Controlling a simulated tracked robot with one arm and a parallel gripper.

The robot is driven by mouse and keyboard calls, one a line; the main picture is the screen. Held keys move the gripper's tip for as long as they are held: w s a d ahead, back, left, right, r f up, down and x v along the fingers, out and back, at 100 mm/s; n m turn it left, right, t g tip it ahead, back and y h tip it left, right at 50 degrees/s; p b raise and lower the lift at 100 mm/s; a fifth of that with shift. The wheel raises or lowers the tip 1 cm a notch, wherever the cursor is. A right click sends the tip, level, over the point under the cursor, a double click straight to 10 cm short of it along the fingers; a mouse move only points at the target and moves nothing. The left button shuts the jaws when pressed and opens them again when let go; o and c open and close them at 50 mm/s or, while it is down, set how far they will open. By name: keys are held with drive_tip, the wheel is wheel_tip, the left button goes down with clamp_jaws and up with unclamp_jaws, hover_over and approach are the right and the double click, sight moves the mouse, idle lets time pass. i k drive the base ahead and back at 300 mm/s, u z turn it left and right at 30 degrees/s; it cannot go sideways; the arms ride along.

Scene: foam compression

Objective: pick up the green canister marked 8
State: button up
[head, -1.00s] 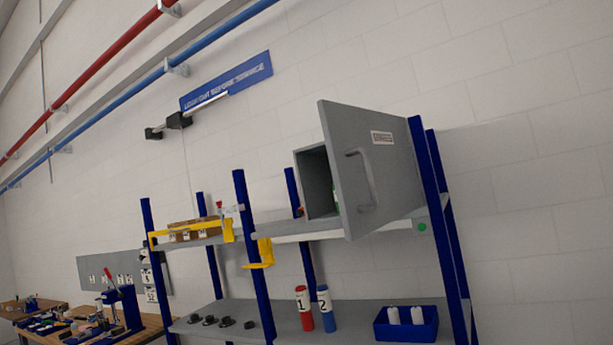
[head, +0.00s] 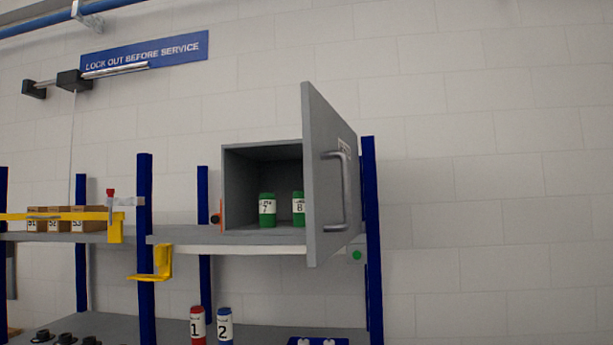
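The green canister marked 8 (head: 299,210) stands upright inside a grey cabinet (head: 236,190) on the upper shelf. Its right side is hidden behind the edge of the open cabinet door (head: 325,185). A second green canister, which appears marked 7 (head: 267,211), stands just left of it with a small gap between them. My gripper is not in view.
The door swings out toward me on the right, with a bar handle (head: 345,190). A yellow bracket (head: 155,265) sits at the shelf's front left. Red canister 1 (head: 197,327), blue canister 2 (head: 225,328) and a blue bin (head: 318,341) are below.

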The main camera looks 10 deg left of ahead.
sight(299, 201)
drive_tip(key=u, duration=0.1)
drive_tip(key=i, duration=1)
drive_tip(key=u, duration=0.35)
